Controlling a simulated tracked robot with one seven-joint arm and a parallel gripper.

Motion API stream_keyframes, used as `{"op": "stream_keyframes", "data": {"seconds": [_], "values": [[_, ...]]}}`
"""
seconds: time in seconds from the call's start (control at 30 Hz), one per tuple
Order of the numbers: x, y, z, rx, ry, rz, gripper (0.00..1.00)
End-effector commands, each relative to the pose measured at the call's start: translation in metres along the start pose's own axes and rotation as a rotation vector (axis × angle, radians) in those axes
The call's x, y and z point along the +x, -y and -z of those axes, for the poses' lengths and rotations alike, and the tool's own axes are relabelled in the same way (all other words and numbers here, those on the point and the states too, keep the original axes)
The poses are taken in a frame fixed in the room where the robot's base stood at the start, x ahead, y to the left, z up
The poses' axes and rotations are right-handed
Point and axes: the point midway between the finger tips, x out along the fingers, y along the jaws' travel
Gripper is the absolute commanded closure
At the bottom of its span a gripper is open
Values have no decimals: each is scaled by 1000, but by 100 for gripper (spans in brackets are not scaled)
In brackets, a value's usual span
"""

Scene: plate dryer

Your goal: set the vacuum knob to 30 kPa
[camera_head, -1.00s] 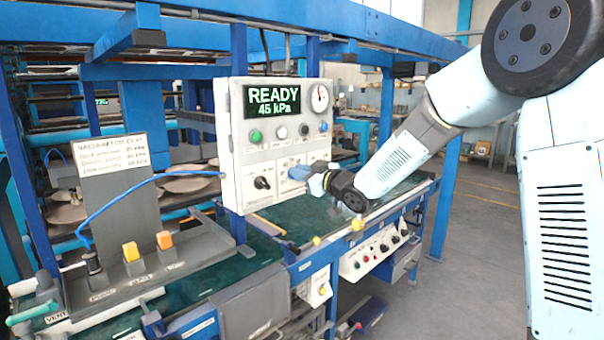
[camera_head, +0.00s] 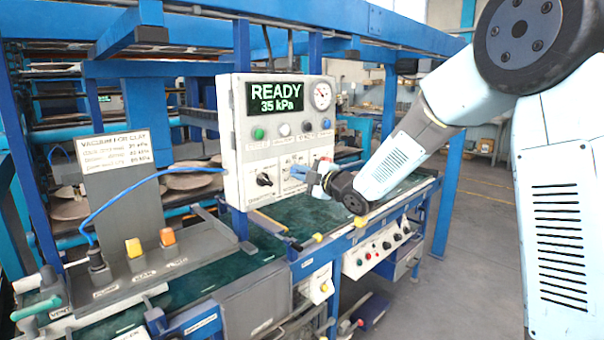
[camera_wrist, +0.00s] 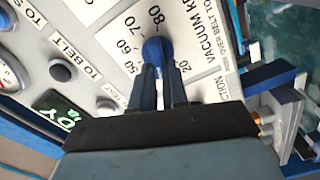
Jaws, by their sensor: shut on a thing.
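The white control panel (camera_head: 232,150) has a green-lit display (camera_head: 277,98) that reads READY and 35 kPa. The blue vacuum knob (camera_wrist: 156,48) shows in the wrist view, on a white dial plate (camera_wrist: 130,28) with printed numbers including 20, 50, 60, 70 and 80. My gripper (camera_wrist: 160,72) has its two blue fingers shut on the knob, one on each side. In the head view my gripper (camera_head: 305,173) is at the panel's lower right and hides most of the knob. The knob's exact pointer direction is hard to tell.
A black selector (camera_head: 264,180) sits left of the vacuum knob. A round gauge (camera_head: 322,96) and several buttons (camera_head: 258,133) are above. A sign with vacuum settings (camera_head: 115,160) stands left, with a blue hose (camera_head: 122,200). A green belt (camera_head: 310,212) runs below.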

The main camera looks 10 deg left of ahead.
Motion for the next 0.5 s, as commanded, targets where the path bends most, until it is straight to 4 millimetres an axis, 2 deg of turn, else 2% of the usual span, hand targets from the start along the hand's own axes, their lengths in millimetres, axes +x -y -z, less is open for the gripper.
{"op": "stream_keyframes", "data": {"seconds": [0.23, 0.5], "values": [[0, 6, 0, -118, -1, 8, 100], [0, 8, 1, -170, -1, 10, 100]]}}
